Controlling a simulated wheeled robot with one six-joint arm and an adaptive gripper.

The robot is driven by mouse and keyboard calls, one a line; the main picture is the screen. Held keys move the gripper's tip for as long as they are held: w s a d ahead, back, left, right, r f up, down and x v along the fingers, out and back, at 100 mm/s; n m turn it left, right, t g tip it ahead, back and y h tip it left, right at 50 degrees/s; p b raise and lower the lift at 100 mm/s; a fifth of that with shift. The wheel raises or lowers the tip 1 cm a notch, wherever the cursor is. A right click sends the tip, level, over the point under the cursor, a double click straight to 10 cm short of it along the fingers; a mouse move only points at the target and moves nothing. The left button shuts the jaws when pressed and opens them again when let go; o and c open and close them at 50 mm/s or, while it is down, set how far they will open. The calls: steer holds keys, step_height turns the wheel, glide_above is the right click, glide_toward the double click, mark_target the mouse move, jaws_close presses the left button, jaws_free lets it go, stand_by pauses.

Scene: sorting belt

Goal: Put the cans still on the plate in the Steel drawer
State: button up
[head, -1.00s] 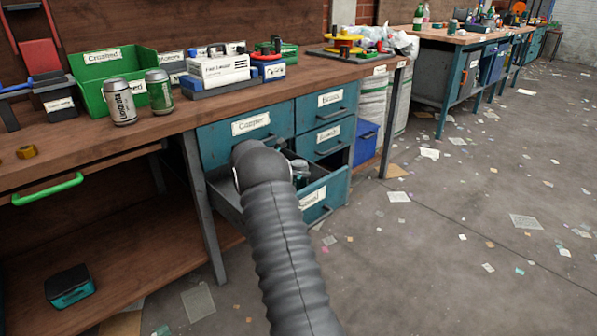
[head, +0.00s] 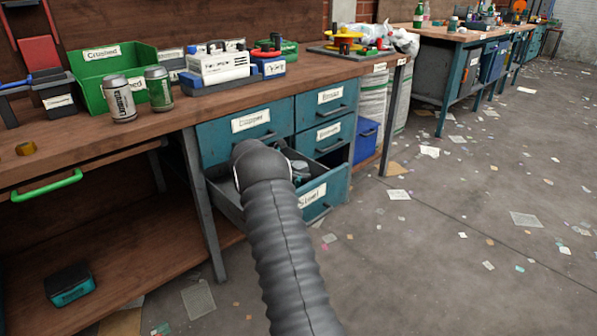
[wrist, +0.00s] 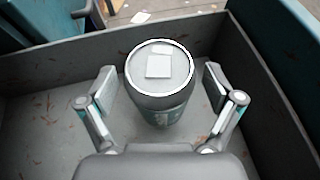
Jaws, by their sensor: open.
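The Steel drawer (head: 313,196) is pulled out at the lower right of the cabinet, its label facing front. In the wrist view I look down into a grey drawer tray (wrist: 40,125). A can (wrist: 160,72) with a silver lid stands upright inside it, between the fingers of my gripper (wrist: 170,103). The fingers are open, with a gap on each side of the can. A silver-white can (head: 119,100) and a green can (head: 159,90) stand on the bench before the green bin. I cannot make out a plate under them. My arm hides much of the drawer.
The green Crushed bin (head: 100,68) stands behind the bench cans. A white and blue device (head: 219,68) stands to their right. Closed drawers (head: 330,95) lie above the Steel drawer, and a blue bin (head: 366,140) is beside the cabinet. The floor to the right is open, with scattered paper.

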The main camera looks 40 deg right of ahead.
steer(key=shift+r, duration=0.25)
steer(key=r+v, duration=0.1)
steer(key=v, duration=1.1)
steer(key=s+a+r+m+t+y, duration=0.1)
steer(key=s+a+r+m+y, duration=0.25)
steer(key=s+a+r, duration=0.4)
steer(key=s+a+r+m+t+y, duration=0.25)
steer(key=s+a+r+m, duration=0.25)
steer(key=s+a, duration=0.55)
steer(key=s+a+m+t+y, duration=0.1)
steer(key=s+a, duration=0.3)
steer(key=s, duration=0.4)
steer(key=s+a+f+m+t+y, duration=0.1)
steer(key=s+a+m+y, duration=0.3)
steer(key=s, duration=0.3)
steer(key=s+a+f+m+t+y, duration=0.1)
steer(key=s+a+m+y, duration=0.1)
steer(key=s+a, duration=0.4)
steer(key=s+m, duration=0.1)
steer(key=s, duration=0.1)
steer(key=shift+s+a+t, duration=0.2)
steer(key=shift+s+t, duration=0.1)
steer(key=shift+t, duration=0.05)
steer(key=shift+f, duration=0.1)
